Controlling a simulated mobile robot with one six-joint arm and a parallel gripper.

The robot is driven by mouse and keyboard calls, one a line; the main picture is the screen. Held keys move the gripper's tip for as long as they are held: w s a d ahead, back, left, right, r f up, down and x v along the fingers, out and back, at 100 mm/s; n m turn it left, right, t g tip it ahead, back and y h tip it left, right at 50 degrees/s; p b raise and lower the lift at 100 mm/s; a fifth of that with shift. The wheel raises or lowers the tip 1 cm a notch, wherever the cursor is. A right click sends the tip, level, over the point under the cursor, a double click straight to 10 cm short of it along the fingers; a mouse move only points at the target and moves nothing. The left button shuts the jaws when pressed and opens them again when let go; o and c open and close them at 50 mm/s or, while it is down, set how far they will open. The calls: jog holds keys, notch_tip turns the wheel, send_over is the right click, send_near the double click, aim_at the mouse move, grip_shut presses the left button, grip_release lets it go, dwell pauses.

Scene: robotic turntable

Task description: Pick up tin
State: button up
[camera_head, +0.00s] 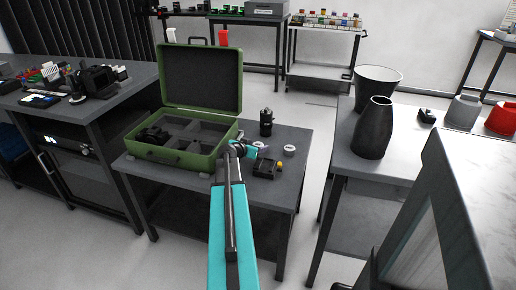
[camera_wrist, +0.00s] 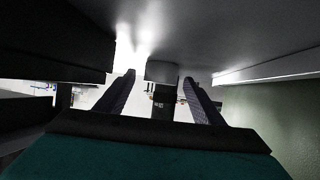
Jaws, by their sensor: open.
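No object is plainly readable as a tin. In the head view, a dark upright cylinder (camera_head: 266,124) stands on the small grey table (camera_head: 292,172), and a small white round piece (camera_head: 289,148) lies in front of it to the right. My gripper (camera_head: 257,147) is low over this table, at the case's front right corner. In the wrist view, my two dark fingers (camera_wrist: 160,92) are spread apart. A dark piece with a pale grey end (camera_wrist: 162,72) shows between them; I cannot tell how far away it is or whether they touch it.
An open green case (camera_head: 178,155) with a dark camera-like thing inside stands left of my gripper, its lid raised. Another table with a black vase (camera_head: 373,130) stands to the right.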

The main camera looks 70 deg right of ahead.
jog(key=c, duration=1.1)
jog(key=shift+r, duration=0.1)
jog(key=shift+c, duration=0.2)
notch_tip(320, 180, up, 10)
jog(key=shift+p, duration=0.3)
